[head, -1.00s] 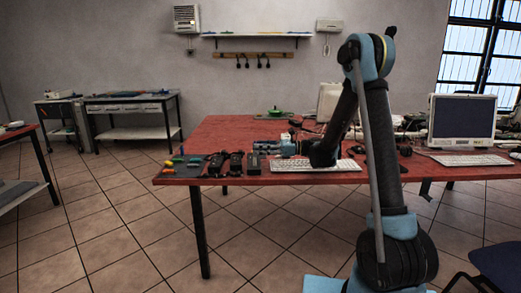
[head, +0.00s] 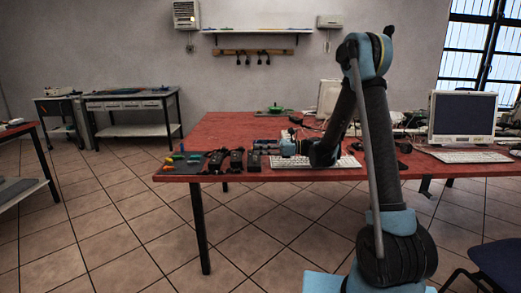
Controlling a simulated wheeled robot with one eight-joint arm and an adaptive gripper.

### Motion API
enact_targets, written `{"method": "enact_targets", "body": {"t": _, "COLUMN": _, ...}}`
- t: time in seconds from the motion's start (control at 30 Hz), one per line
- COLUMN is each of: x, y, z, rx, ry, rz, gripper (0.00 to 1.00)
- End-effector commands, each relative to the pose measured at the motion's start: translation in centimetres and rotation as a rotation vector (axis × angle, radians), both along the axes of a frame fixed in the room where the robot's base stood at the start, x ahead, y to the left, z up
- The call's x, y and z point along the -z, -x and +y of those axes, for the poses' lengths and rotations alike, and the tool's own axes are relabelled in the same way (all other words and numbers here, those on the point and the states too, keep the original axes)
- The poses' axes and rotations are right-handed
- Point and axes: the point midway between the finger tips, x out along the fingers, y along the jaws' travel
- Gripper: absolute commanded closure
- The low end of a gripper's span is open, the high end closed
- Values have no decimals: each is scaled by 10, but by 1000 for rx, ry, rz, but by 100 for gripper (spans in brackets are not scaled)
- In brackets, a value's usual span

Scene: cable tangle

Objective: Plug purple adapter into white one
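My gripper (head: 266,144) is at the end of my arm, low over the red table near its front edge and pointing left. It is small and dark here, so I cannot see whether its fingers are open or hold anything. A small white block (head: 285,134) shows just behind my wrist. It may be the white adapter, but I cannot be sure. I cannot make out a purple adapter; it may be hidden by my gripper or too small to tell.
Black power bricks (head: 236,158) lie left of my gripper on the red table (head: 225,130). A dark mat (head: 190,166) with small coloured pieces is at the front left corner. A white keyboard (head: 335,162) lies under my forearm. A monitor (head: 463,118) stands at the right.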

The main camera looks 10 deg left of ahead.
Motion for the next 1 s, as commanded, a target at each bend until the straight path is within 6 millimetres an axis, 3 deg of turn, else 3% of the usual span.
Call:
{"method": "enact_targets", "body": {"t": 0.47, "x": 0, "y": -2, "z": -7, "rx": 2, "ry": -1, "rz": 0, "gripper": 50}}
{"method": "enact_targets", "body": {"t": 1.0, "x": 1, "y": -24, "z": -96, "rx": 3, "ry": -1, "rz": 1, "gripper": 50}}
